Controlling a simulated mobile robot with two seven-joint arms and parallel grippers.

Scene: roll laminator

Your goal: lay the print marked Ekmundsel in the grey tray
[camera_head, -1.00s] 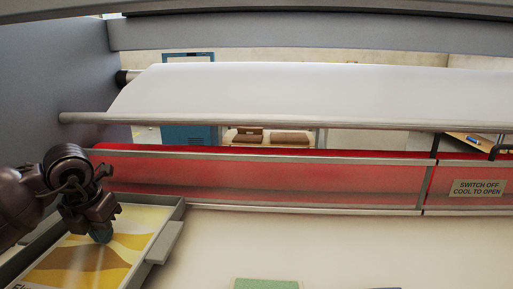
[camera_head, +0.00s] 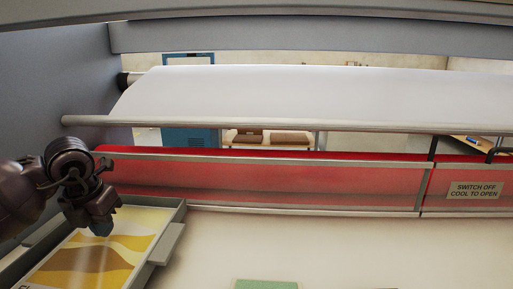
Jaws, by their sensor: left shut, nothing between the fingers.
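A yellow, white and ochre print (camera_head: 85,262) lies in the grey tray (camera_head: 163,240) at the lower left. Dark lettering at the print's lower left corner is cut off by the picture's edge, so the full name cannot be read. My left gripper (camera_head: 101,229) is shut and empty, pointing down over the print's far part. Its tip hides a little of the print. I cannot tell whether it touches it. My right gripper is not in view.
A red guard (camera_head: 290,180) with a "SWITCH OFF COOL TO OPEN" label (camera_head: 475,190) runs behind the pale table (camera_head: 330,240). A white film roll (camera_head: 300,95) hangs above. A green item (camera_head: 266,284) lies at the bottom edge. The table's middle is clear.

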